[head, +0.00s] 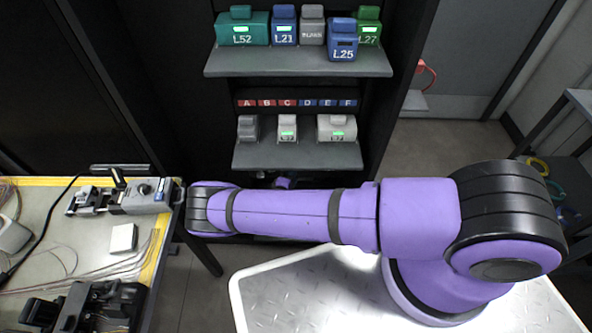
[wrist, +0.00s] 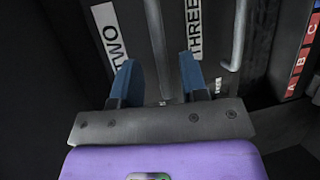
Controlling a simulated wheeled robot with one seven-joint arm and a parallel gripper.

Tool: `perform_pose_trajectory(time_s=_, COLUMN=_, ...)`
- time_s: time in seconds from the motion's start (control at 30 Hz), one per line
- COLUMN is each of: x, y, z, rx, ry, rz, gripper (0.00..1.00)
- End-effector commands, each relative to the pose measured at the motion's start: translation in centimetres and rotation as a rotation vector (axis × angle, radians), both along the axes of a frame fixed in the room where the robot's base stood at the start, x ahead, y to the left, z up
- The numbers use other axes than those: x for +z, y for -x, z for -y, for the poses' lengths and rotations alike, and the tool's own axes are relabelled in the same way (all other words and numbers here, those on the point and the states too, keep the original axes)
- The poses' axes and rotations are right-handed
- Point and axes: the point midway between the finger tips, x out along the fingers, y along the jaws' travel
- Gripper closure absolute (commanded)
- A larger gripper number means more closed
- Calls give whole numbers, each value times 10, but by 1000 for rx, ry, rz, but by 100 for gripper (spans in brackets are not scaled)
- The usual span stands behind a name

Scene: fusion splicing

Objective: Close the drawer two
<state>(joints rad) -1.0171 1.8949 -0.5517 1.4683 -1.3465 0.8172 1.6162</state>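The drawer labelled TWO (wrist: 118,42) shows at the upper left of the wrist view, with its label turned sideways. A long grey bar handle (wrist: 155,42) runs beside that label. My gripper (wrist: 158,72) is open, its two blue fingers apart. In the picture the handle bar lies in the gap between them, touching neither finger clearly. I cannot tell how far out drawer two stands. In the head view my purple arm reaches left and down, and the gripper and drawers are hidden there.
A drawer labelled THREE (wrist: 194,28) and its bar handle (wrist: 238,38) lie to the right in the wrist view. Shelves (head: 300,62) with labelled boxes stand above my arm in the head view. A cluttered workbench (head: 60,235) is at the left.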

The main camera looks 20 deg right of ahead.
Motion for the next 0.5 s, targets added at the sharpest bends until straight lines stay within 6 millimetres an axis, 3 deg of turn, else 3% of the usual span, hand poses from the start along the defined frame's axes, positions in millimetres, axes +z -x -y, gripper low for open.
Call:
perform_pose_trajectory(time_s=0.23, x=-6, y=-26, z=23, rx=0, ry=0, rz=1, gripper=60)
perform_pose_trajectory(time_s=0.5, x=-8, y=-35, z=30, rx=1, ry=0, rz=0, gripper=60)
